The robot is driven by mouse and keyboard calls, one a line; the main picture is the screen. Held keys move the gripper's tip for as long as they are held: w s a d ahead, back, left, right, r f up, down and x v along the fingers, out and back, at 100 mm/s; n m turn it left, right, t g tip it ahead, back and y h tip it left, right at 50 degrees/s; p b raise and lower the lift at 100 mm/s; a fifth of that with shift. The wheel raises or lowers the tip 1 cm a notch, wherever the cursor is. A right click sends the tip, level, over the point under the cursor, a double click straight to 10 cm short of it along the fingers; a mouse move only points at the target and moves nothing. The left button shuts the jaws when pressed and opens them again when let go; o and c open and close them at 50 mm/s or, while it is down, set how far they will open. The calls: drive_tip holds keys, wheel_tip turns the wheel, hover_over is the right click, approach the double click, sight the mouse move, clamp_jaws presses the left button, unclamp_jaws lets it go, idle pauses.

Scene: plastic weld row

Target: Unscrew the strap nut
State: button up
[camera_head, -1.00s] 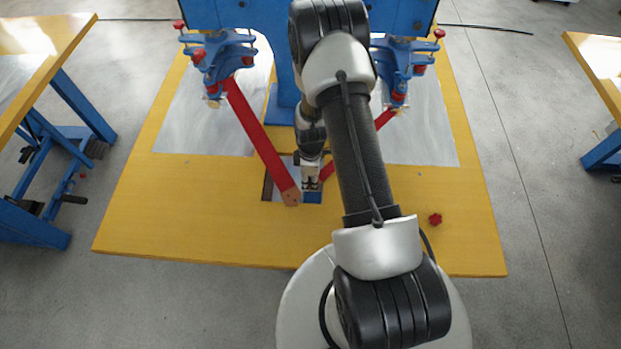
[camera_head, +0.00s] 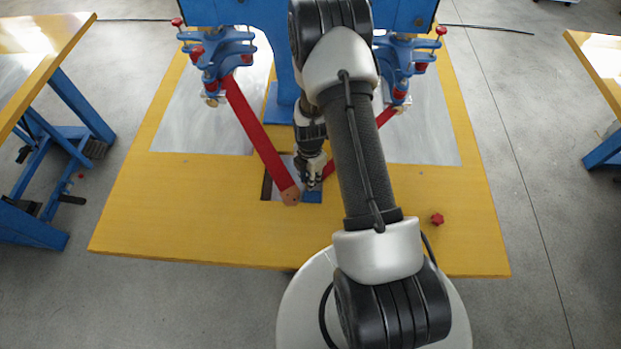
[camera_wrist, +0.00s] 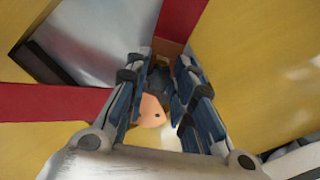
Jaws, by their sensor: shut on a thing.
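My gripper (camera_head: 313,184) points down at the table's middle, over the cut-out where two red straps meet. In the wrist view its fingers (camera_wrist: 162,85) are closed around a small dark piece (camera_wrist: 159,77), which looks like the strap nut. The fingers hide most of it. The left red strap (camera_head: 258,135) ends in a tan tip (camera_head: 291,197) beside my gripper.
A red star knob (camera_head: 437,219) lies on the yellow table (camera_head: 180,215) at right. Blue clamps with red knobs (camera_head: 216,60) (camera_head: 405,65) stand at the back on both sides. Grey metal plates (camera_head: 200,125) flank the middle. The table's front left is clear.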

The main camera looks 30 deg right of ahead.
drive_tip(key=n+b, duration=0.1)
drive_tip(key=n, duration=0.5)
drive_tip(key=shift+a, duration=0.1)
drive_tip(key=n, duration=0.4)
drive_tip(key=shift+w+n, duration=0.1)
drive_tip(key=shift+n, duration=0.3)
drive_tip(key=o, duration=1)
drive_tip(key=shift+c, duration=0.2)
